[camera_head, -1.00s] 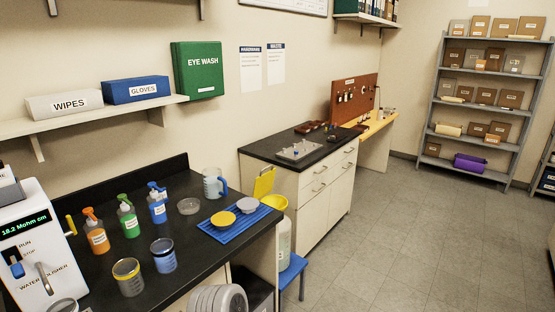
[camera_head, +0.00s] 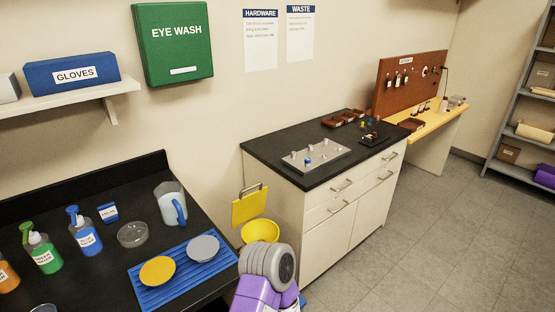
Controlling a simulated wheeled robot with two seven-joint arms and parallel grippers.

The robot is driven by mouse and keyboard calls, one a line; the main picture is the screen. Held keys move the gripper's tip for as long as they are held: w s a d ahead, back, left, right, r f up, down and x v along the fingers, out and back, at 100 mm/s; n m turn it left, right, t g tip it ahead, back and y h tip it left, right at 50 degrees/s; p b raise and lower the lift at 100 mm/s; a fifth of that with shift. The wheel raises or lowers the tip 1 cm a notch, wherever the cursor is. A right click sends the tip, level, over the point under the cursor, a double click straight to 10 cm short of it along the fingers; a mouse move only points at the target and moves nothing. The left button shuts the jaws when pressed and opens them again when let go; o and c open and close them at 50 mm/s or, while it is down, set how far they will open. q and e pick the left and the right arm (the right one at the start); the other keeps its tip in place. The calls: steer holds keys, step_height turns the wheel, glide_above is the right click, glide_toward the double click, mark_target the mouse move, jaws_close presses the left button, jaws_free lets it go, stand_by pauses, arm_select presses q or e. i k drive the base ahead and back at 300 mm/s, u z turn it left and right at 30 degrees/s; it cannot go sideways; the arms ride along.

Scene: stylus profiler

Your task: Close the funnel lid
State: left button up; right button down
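The yellow funnel (camera_head: 260,231) stands at the right end of the near black bench, in the gap before the white cabinet. Its flat yellow lid (camera_head: 249,207) stands raised, nearly upright, behind and slightly left of the bowl, so the funnel is open. A grey handle shows at the lid's top edge. A grey and purple part of my arm rises from the bottom, just below the funnel in the picture, and hides most of what is under it. Neither gripper's fingers show.
On the near bench, a blue ribbed mat (camera_head: 150,297) holds a yellow disc (camera_head: 157,271) and a grey disc (camera_head: 203,248). A jug (camera_head: 171,204), a glass dish (camera_head: 132,235) and spray bottles stand there. The white cabinet (camera_head: 275,196) is right of the funnel. Open floor (camera_head: 425,240) lies farther right.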

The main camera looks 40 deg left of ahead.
mark_target(247, 207)
steer(key=i, duration=2.3)
steer(key=u, duration=3.05)
